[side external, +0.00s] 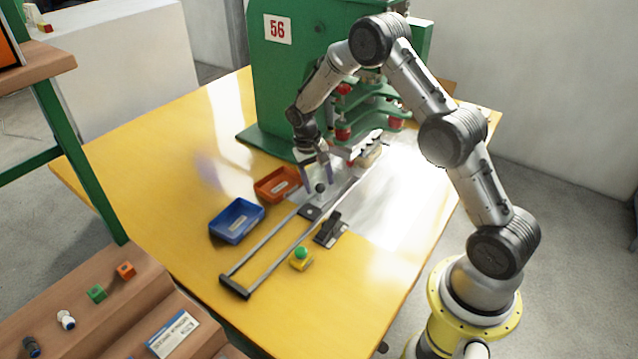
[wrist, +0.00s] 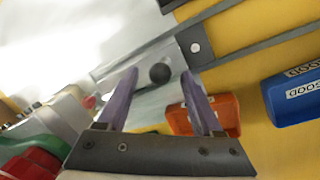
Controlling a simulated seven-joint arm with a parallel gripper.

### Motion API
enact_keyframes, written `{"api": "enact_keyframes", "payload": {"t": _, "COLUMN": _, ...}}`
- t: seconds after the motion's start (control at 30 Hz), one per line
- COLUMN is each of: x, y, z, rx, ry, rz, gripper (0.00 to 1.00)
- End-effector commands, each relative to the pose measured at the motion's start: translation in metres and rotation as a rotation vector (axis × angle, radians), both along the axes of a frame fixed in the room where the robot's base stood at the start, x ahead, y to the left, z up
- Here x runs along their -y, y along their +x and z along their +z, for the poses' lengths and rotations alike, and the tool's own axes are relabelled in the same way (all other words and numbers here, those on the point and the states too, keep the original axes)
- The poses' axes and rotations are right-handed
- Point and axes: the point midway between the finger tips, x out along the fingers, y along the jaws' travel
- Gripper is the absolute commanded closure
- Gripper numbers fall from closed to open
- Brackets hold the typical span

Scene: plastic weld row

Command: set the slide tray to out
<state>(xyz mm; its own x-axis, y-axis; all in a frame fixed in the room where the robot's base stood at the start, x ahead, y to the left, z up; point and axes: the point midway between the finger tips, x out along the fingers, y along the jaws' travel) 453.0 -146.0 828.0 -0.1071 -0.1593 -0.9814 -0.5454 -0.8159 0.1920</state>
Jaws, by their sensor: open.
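The slide tray is a silver plate (wrist: 122,72) between two long rails, at the machine end of the slide in the side view. A dark ball knob (side external: 320,188) stands on its near end; it also shows in the wrist view (wrist: 160,73). My gripper (side external: 318,184) is open, with its two purple fingers pointing down over the tray's near end. In the wrist view the knob appears between the fingertips (wrist: 160,77), with a gap on each side. I cannot tell whether the fingertips are level with the knob. The tray's far part is hidden by my gripper and the machine.
The rails (side external: 262,243) run toward a dark end bar (side external: 235,287). A dark stop plate (side external: 310,212) lies between them. An orange bin (side external: 268,190) and a blue bin (side external: 237,232) stand left; a green button (side external: 301,253) stands right. The green machine (side external: 275,90) rises behind.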

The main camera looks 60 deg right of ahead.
Motion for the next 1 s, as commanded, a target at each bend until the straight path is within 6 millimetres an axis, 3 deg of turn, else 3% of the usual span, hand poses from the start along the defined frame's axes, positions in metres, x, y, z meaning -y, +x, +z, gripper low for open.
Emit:
{"api": "enact_keyframes", "payload": {"t": 0.43, "x": 0.0015, "y": -0.0012, "z": -0.0096, "rx": 0.0, "ry": 0.0, "rz": 0.0, "gripper": 0.34}}
{"api": "enact_keyframes", "payload": {"t": 0.8, "x": 0.0015, "y": -0.0011, "z": -0.0093, "rx": 0.0, "ry": 0.0, "rz": 0.0, "gripper": 1.0}}
{"api": "enact_keyframes", "payload": {"t": 1.0, "x": 0.0014, "y": -0.0011, "z": -0.0091, "rx": 0.001, "ry": -0.001, "rz": 0.0, "gripper": 1.0}}
